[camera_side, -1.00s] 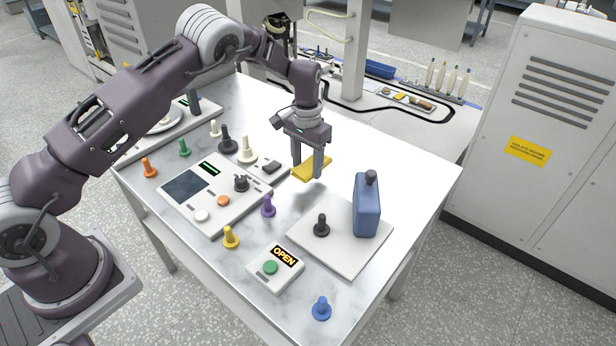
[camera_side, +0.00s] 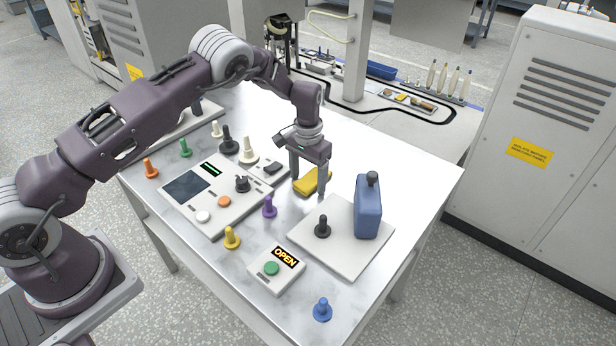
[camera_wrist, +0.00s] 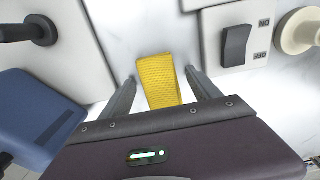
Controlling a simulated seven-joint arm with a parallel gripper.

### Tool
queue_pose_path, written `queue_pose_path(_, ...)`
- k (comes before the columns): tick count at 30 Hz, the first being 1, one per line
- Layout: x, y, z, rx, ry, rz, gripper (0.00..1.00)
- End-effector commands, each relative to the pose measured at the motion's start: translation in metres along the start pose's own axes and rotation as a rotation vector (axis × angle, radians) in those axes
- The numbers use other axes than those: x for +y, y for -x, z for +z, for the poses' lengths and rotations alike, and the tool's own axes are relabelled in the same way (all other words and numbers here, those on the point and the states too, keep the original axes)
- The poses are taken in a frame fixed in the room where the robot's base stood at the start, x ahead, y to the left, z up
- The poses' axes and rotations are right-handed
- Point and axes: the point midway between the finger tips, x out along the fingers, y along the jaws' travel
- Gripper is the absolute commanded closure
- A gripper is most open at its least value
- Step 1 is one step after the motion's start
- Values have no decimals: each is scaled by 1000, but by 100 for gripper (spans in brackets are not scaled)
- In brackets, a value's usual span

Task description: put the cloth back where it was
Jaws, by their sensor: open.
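The yellow ribbed cloth (camera_side: 314,182) lies on the white marbled tabletop, behind and left of the blue bottle. My gripper (camera_side: 309,184) is over it, pointing down, with its two fingers spread on either side of the cloth. In the wrist view, the cloth (camera_wrist: 160,82) lies between the open fingers of my gripper (camera_wrist: 161,80), with a gap on each side. The cloth's near end is hidden by the gripper body in that view.
A blue bottle (camera_side: 367,208) and a black peg (camera_side: 322,226) stand on a pale square plate (camera_side: 345,257). A control panel (camera_side: 211,215), a switch plate (camera_side: 266,176) and a purple peg (camera_side: 269,207) lie to the left. An OPEN sign box (camera_side: 276,270) is in front.

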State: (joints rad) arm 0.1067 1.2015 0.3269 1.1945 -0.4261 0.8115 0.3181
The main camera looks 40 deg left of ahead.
Motion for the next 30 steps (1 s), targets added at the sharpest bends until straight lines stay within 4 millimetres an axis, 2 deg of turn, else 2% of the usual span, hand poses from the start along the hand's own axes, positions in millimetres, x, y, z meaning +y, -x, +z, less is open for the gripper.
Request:
queue_pose_path(4,0,18,-1,4,0,1,28)
queue_pose_path(12,0,91,-1,4,1,0,28)
queue_pose_path(15,0,109,-1,2,0,0,28)
queue_pose_path(18,0,120,0,1,0,0,28)
queue_pose_path(24,0,123,0,0,1,0,28)
queue_pose_path(26,0,131,1,8,5,3,28)
queue_pose_path(29,1,174,15,46,28,25,28)
queue_pose_path(30,2,201,26,71,41,39,28)
